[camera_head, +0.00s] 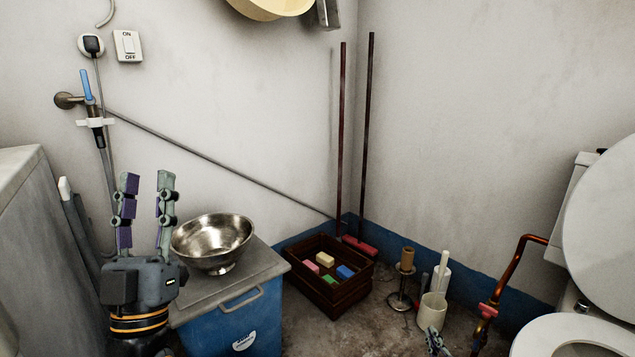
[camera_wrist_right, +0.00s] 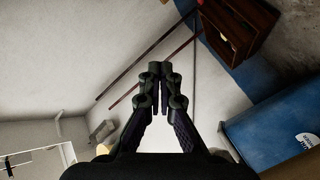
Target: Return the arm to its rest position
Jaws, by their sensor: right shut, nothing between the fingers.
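My left gripper (camera_head: 146,184) stands upright at the left in the head view. Its two fingers are apart with nothing between them, just left of the steel bowl (camera_head: 213,240). My right gripper (camera_wrist_right: 160,68) is shut and empty in the right wrist view, its fingertips together in front of the pale wall. In the head view only a small part of what looks like the right gripper (camera_head: 435,342) shows at the bottom edge, by the white cup. Most of the right arm is out of view.
The bowl sits on a blue cooler (camera_head: 232,323) with a grey lid. A dark wooden crate (camera_head: 341,293) holds several coloured blocks. A paper-roll stand (camera_head: 402,283), white cup (camera_head: 432,311), copper pipe (camera_head: 513,270) and toilet (camera_head: 567,338) stand right. A stone trough (camera_head: 45,250) is left.

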